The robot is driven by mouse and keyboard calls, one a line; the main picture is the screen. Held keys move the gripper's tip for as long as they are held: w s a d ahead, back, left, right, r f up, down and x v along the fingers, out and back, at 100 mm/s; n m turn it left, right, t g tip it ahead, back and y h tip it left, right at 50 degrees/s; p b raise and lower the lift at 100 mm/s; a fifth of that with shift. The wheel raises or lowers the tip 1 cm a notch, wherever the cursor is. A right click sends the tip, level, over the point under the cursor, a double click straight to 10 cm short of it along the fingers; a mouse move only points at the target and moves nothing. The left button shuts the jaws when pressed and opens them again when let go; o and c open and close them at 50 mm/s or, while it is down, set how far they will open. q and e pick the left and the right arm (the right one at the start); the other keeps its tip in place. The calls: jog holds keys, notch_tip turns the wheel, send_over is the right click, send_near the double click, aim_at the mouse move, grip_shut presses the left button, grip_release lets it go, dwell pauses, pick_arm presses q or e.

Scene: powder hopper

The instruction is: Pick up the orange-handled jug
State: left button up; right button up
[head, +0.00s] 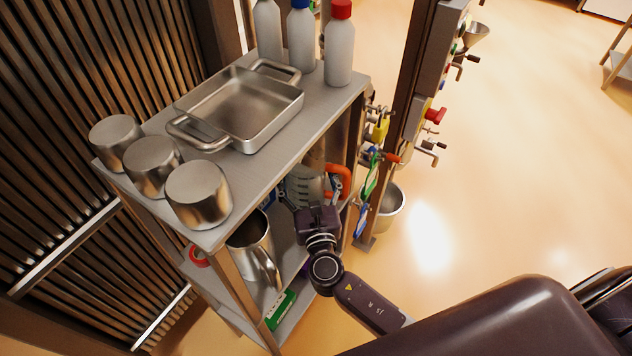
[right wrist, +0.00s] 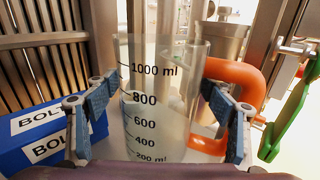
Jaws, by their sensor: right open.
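The jug is a clear measuring jug with black ml marks (right wrist: 148,125) and an orange handle (right wrist: 246,76). It stands upright on the shelf below the top of the cart, and its handle (head: 345,176) shows in the head view. My right gripper (head: 316,210) reaches in at the cart's open side. In the right wrist view its fingers (right wrist: 158,95) are open, one on each side of the jug body. The right finger overlaps the handle's loop. I cannot tell whether the fingers touch the jug. My left gripper is not in view.
A metal pitcher (head: 252,246) stands left of my right gripper. A blue box (right wrist: 42,138) is left of the jug. The top shelf (head: 262,172) holds a tray, several metal cups and bottles. A post with hanging tools (head: 378,180) is close on the right.

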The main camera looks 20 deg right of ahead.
jog(key=c, duration=1.1)
jog(key=shift+o, duration=0.2)
